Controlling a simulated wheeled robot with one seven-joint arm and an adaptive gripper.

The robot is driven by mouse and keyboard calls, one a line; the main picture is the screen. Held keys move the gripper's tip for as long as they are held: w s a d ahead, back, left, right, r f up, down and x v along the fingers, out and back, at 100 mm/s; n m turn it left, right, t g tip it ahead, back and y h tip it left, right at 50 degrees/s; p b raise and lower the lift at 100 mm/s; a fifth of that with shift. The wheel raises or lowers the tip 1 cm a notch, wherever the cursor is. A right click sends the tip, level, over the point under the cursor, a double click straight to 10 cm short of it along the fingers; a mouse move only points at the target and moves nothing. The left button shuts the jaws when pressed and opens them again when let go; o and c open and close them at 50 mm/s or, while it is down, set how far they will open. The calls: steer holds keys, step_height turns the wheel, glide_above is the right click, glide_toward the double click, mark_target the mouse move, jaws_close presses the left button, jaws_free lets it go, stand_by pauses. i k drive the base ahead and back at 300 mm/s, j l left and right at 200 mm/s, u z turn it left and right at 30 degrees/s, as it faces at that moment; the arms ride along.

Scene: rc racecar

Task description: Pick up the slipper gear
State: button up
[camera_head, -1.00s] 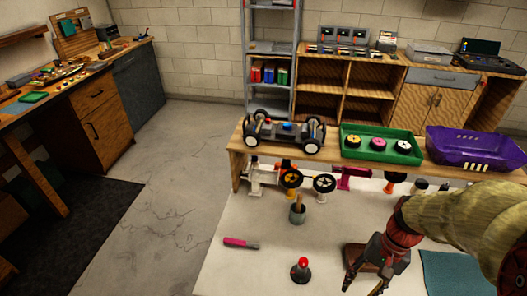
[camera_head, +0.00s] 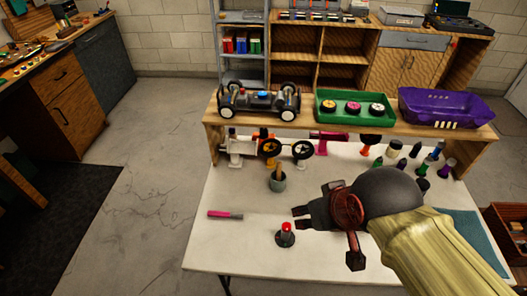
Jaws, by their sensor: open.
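I cannot single out the slipper gear with certainty.
An RC car chassis (camera_head: 259,100) and a purple car body (camera_head: 445,108) flank the tray. A cup (camera_head: 278,181), a red-topped item (camera_head: 286,233) and a pink marker (camera_head: 225,215) stand or lie on the white table (camera_head: 215,250). Several small bottles (camera_head: 422,168) stand at right.

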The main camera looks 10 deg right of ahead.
mark_target(284, 239)
steer(key=j+z, duration=0.1)
steer(key=z, duration=0.8)
steer(key=j+z, duration=0.4)
steer(key=k+j+z, duration=0.15)
steer(key=j+z, duration=0.2)
steer(key=j, duration=0.15)
steer(key=k+j+z, duration=0.15)
steer(key=j+z, duration=0.25)
steer(key=k+j, duration=0.2)
steer(key=j, duration=0.2)
steer(key=k+j, duration=0.2)
steer(key=j, duration=0.2)
